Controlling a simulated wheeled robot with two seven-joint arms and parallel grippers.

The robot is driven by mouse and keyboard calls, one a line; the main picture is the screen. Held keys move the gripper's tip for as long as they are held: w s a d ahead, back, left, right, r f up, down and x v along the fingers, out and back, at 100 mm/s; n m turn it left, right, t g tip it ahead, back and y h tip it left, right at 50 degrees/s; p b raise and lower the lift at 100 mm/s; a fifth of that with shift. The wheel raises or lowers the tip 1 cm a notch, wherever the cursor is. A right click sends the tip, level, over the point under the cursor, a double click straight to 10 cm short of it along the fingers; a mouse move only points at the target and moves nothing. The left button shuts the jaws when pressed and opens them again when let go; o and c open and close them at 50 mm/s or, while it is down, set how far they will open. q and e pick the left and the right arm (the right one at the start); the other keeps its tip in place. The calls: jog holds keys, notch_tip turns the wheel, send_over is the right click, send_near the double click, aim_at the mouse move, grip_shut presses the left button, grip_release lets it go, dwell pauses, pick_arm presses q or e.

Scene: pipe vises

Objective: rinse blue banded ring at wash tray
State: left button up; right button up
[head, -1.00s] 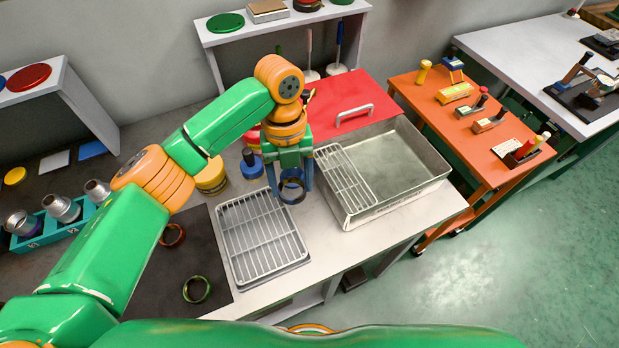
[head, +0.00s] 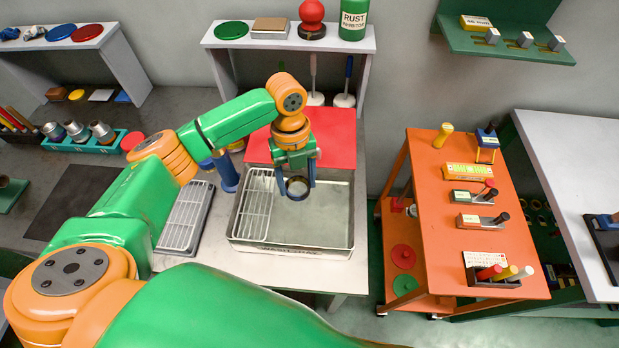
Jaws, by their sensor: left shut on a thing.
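My left gripper (head: 298,186), with blue fingers, points down and is shut on a small dark ring (head: 298,196). A blue band cannot be told apart from the blue fingers at this size. The gripper and ring are over the middle of the wash tray (head: 295,249), a grey metal basin on the white bench. I cannot tell whether the ring touches anything in the tray. A wire rack (head: 257,207) lies across the tray's left side. My right gripper is not in view.
A grey drying rack (head: 184,217) stands left of the tray, partly behind my arm. A blue upright tool (head: 228,174) stands between them. A red panel (head: 335,140) lies behind the tray. An orange cart (head: 430,200) stands right, across a floor gap.

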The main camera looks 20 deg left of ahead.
pick_arm(q)
jog(key=f+b, duration=0.8)
jog(key=a+f+b, duration=0.1)
jog(key=f+b, duration=0.3)
jog(key=shift+s+f, duration=0.1)
jog(key=shift+f, duration=0.2)
jog(key=shift+r, duration=0.1)
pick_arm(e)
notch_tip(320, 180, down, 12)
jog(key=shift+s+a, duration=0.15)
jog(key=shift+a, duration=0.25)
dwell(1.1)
pick_arm(q)
notch_tip(320, 180, up, 12)
jog(key=p, duration=1.2)
jog(key=shift+f, duration=0.2)
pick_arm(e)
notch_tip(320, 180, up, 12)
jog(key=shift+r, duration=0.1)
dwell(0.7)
pick_arm(q)
jog(key=shift+r, duration=2)
